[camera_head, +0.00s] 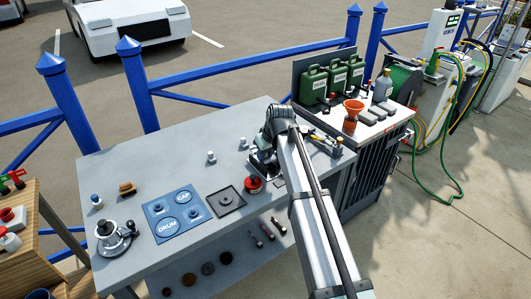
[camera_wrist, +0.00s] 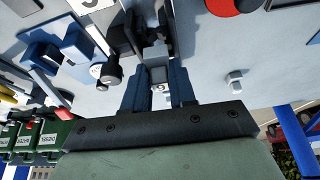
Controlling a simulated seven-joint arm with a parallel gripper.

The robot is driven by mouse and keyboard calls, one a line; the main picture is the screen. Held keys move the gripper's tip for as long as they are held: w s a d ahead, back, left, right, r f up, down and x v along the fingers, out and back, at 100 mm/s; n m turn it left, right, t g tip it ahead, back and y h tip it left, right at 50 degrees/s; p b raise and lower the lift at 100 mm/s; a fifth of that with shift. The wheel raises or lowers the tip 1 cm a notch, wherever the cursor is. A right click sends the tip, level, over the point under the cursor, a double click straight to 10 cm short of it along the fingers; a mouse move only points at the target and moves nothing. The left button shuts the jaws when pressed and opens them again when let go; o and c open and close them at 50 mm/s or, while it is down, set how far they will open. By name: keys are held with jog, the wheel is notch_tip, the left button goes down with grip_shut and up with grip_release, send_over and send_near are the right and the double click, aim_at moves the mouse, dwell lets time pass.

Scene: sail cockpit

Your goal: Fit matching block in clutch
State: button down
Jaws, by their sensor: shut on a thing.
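My gripper (camera_wrist: 159,82) is shut on a small grey metal block (camera_wrist: 160,97), held between its two dark blue fingers in the wrist view. A dark housing with upright side walls (camera_wrist: 126,36), which looks like the clutch, stands just beyond the fingertips. I cannot tell whether the block touches it or is inside it. In the head view my gripper (camera_head: 262,160) is low over the right part of the bench, and my arm hides the block and most of the housing there.
Blue parts (camera_wrist: 76,46) and a black knob (camera_wrist: 106,76) are close left of the fingers. A red knob (camera_head: 253,184) is beside my gripper on the grey bench (camera_head: 180,165). Metal pegs (camera_head: 211,157), a winch (camera_head: 112,238) and a blue mat (camera_head: 178,212) are farther left.

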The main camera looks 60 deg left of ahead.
jog(key=shift+f, duration=0.4)
jog(key=c, duration=1.1)
grip_release()
jog(key=shift+r, duration=0.1)
jog(key=shift+o, duration=0.8)
jog(key=shift+r, duration=2.9)
